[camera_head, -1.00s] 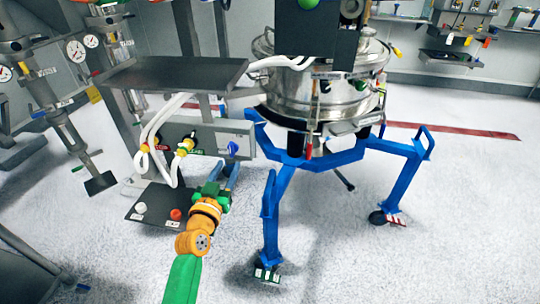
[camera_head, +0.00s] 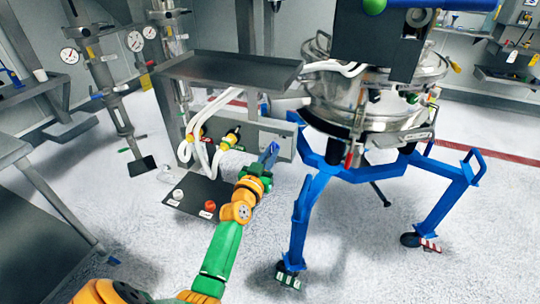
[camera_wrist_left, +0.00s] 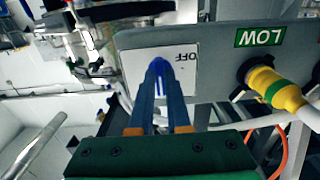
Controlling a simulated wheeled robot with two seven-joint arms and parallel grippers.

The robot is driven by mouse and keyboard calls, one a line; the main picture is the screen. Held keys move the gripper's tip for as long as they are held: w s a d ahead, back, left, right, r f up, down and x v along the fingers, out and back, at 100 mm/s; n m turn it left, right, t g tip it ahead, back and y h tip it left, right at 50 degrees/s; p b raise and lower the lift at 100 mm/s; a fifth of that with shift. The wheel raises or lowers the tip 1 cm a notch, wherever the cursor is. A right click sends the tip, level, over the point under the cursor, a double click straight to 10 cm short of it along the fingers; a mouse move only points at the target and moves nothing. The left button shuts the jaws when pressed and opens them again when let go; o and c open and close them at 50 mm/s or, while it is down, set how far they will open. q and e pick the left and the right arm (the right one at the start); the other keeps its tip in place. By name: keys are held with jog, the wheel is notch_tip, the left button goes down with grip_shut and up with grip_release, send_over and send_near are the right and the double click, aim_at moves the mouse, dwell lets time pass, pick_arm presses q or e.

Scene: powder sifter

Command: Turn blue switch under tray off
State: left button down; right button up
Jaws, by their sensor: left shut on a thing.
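The blue switch (camera_wrist_left: 158,72) shows in the left wrist view, on a white plate (camera_wrist_left: 188,85) with an upside-down OFF label. The plate is on the grey panel (camera_head: 279,143) under the dark tray (camera_head: 235,68). My left gripper (camera_head: 270,150) reaches up to the panel in the head view. In the left wrist view its two fingers (camera_wrist_left: 159,100) are shut on the switch from both sides. In the head view the fingers largely hide the switch. My right gripper is in neither view.
White hoses (camera_head: 201,145) hang left of the gripper. A yellow connector (camera_wrist_left: 272,88) sits by the LOW label. A black plate (camera_head: 196,192) with white and red buttons lies below. The blue stand (camera_head: 303,200) under the steel sifter (camera_head: 355,95) is close on the right.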

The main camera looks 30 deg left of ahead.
pick_arm(q)
jog(key=shift+n+p, duration=0.9)
jog(key=shift+n, duration=8.2)
jog(key=c, duration=0.9)
grip_release()
